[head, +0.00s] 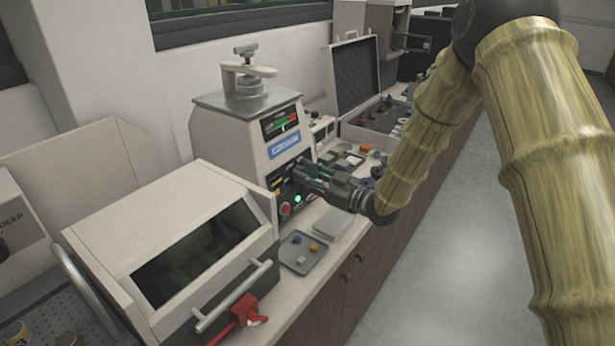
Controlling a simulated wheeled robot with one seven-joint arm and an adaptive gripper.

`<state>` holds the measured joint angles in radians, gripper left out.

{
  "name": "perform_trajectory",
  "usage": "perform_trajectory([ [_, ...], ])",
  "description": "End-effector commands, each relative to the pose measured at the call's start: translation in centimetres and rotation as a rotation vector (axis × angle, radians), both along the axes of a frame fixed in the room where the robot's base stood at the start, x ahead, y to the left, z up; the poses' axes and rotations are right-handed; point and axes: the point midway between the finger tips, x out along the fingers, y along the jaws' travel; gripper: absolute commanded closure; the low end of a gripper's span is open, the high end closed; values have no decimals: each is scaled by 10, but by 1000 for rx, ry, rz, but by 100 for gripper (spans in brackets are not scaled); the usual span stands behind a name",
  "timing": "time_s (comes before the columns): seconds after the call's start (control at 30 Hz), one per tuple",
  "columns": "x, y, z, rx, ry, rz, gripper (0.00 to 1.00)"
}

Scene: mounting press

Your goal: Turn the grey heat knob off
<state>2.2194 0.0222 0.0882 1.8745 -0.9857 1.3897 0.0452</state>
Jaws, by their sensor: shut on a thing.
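The mounting press (240,135) stands on the bench, a pale box with a metal top plate and a clamp handle. Its front panel has a display (281,122), a blue label, a red button (285,209) and a lit green lamp (298,198). My gripper (299,174) reaches the lower front panel from the right. Its fingers are shut at the panel, where a control would sit. The grey heat knob itself is hidden behind the fingers, so its setting cannot be read.
A windowed cabinet (175,215) with a bar handle stands left of the press. A small grey tray (318,262) with coloured pieces lies in front of the press. An open case (355,75) and several small parts stand behind it. The floor on the right is clear.

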Motion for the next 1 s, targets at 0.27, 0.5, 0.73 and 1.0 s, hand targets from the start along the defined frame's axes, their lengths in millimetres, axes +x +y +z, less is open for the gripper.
perform_trajectory([
  [0.27, 0, -1, 0, -1, 1, -1, 49],
  [0.5, 0, 0, 0, 1, 1, -1, 47],
  [0.73, -4, -8, 0, 0, 1, -2, 47],
  [1.0, -27, -44, -4, 1, 2, -3, 47],
])
